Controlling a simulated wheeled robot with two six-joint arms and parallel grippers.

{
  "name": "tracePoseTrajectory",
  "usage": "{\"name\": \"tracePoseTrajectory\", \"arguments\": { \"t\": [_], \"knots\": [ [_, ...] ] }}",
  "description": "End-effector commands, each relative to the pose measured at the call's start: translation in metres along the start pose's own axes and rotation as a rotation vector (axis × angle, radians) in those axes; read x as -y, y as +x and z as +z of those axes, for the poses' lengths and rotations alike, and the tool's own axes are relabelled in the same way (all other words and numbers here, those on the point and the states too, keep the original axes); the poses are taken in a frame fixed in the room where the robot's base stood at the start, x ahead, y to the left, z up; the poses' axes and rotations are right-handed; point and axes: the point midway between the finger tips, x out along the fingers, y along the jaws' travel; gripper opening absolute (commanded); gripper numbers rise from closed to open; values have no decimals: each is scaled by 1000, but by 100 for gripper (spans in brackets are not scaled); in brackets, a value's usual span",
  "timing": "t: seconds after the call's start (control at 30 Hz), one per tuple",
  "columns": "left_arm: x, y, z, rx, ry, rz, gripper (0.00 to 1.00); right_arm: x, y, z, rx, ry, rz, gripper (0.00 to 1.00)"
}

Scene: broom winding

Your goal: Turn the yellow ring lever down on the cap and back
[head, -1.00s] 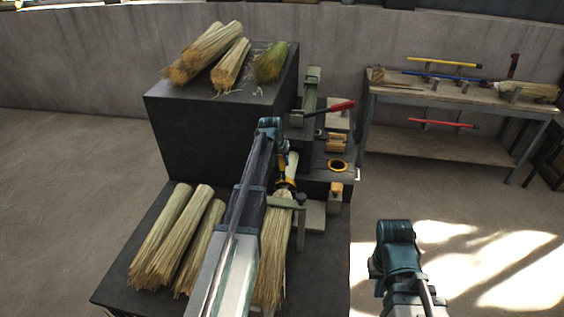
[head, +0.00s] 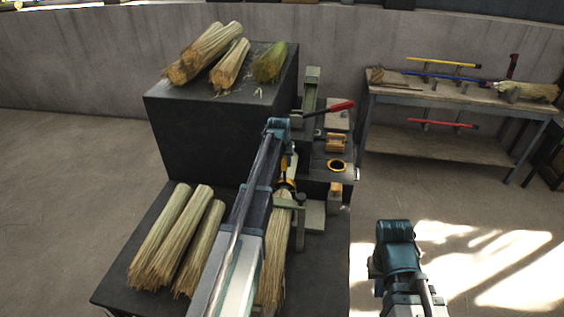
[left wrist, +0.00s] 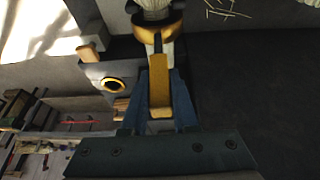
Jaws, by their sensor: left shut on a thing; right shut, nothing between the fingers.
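The yellow ring (head: 286,184) sits around the dark cap at the top of the straw bundle (head: 273,262) on the low dark bench. Its yellow lever (left wrist: 160,88) stands out from the ring in the left wrist view, between the blue fingers of my left gripper (left wrist: 159,112), which is shut on it. In the head view the left arm and wrist cover part of the lever and bundle. My right gripper (head: 393,240) is shut and empty, off to the right of the bench, apart from everything.
A green bracket (head: 298,222) stands close beside the bundle. Right of the cap are a yellow-rimmed hole (head: 337,165) and a red-handled lever (head: 335,106). Loose straw bundles (head: 176,240) lie on the bench's left. A rack table (head: 460,90) stands at the back right.

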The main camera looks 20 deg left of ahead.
Motion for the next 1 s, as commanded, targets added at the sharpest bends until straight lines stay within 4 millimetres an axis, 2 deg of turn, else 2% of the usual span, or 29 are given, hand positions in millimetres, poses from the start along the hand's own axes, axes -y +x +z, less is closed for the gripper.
{"name": "tracePoseTrajectory", "arguments": {
  "t": [0.17,0.37,0.7,1.0],
  "knots": [
    [-22,3,3,4,57,-121,0,0,4,0,0,0,0,0],
    [-47,12,6,4,129,-295,0,2,20,-1,0,1,0,0],
    [-84,35,15,3,247,-588,0,7,72,-4,0,2,0,0],
    [-104,52,23,4,328,-790,0,11,119,-7,0,2,0,0]
  ]
}}
